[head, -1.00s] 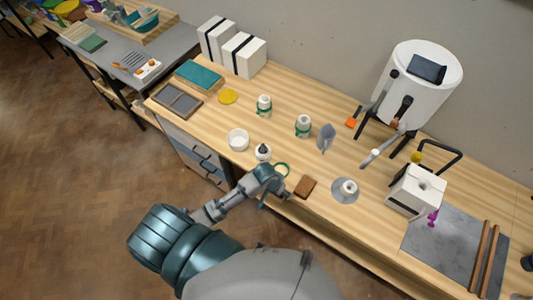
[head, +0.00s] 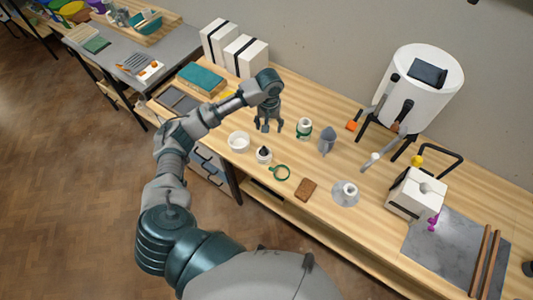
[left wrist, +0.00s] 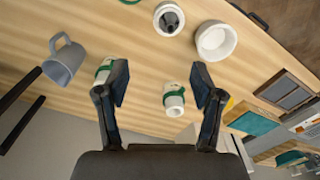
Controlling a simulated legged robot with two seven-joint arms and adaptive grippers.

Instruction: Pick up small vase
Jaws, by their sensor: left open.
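Two small white vase-like vessels with green bands stand on the wooden bench; I cannot tell which one is the small vase. One vessel (head: 304,128) is in the head view, just right of my left gripper (head: 268,127). The other is hidden there behind the gripper. In the left wrist view, that other vessel (left wrist: 173,101) shows between the fingers, beyond the fingertips. The first vessel (left wrist: 103,70) is partly covered by the left-hand finger. My left gripper is open and empty, pointing down above the bench. My right gripper is not in view.
A brown block (head: 305,189) and a grey disc (head: 341,201) lie right. A large white drum (head: 428,90) stands behind.

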